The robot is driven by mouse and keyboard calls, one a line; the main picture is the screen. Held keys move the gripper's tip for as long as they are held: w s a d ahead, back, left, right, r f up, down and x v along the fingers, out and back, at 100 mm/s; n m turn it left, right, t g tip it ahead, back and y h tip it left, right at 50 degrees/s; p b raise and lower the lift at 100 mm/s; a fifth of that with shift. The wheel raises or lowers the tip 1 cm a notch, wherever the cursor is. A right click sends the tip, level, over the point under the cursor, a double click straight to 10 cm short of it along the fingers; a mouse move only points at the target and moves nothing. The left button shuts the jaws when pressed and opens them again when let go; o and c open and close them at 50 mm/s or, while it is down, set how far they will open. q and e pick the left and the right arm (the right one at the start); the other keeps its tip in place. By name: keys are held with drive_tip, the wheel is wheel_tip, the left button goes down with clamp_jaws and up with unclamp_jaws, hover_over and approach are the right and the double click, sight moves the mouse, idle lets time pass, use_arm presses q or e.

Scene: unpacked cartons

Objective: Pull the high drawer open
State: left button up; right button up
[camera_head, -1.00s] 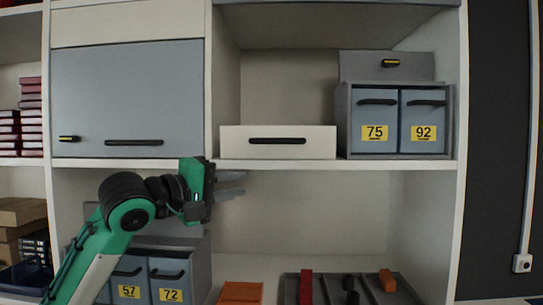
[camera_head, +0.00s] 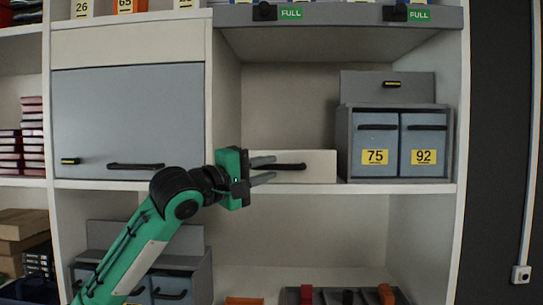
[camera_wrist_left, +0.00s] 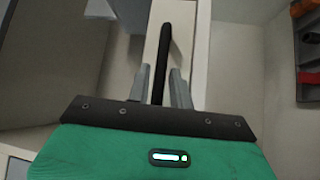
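The high drawer (camera_head: 318,168) is a white box front with a long black bar handle (camera_head: 291,167), sitting on the middle shelf; it looks shut. In the left wrist view the handle (camera_wrist_left: 162,55) runs up the picture along the white drawer front (camera_wrist_left: 183,50). My left gripper (camera_head: 275,169) is in front of the drawer, level with the handle, its grey fingers pointing at it. In the wrist view the open fingers (camera_wrist_left: 167,85) lie one on each side of the handle's near end; I cannot tell whether they touch it. My right gripper is not in view.
Blue boxes numbered 75 (camera_head: 375,145) and 92 (camera_head: 427,145) stand right of the drawer. A grey-blue cabinet door (camera_head: 128,115) is to the left. The shelf edge (camera_head: 330,188) runs just below the drawer. A tray (camera_head: 330,297) with several items sits lower down.

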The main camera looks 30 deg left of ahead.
use_arm(q)
drive_tip(key=shift+x, duration=1)
clamp_jaws()
drive_tip(key=shift+f, duration=0.1)
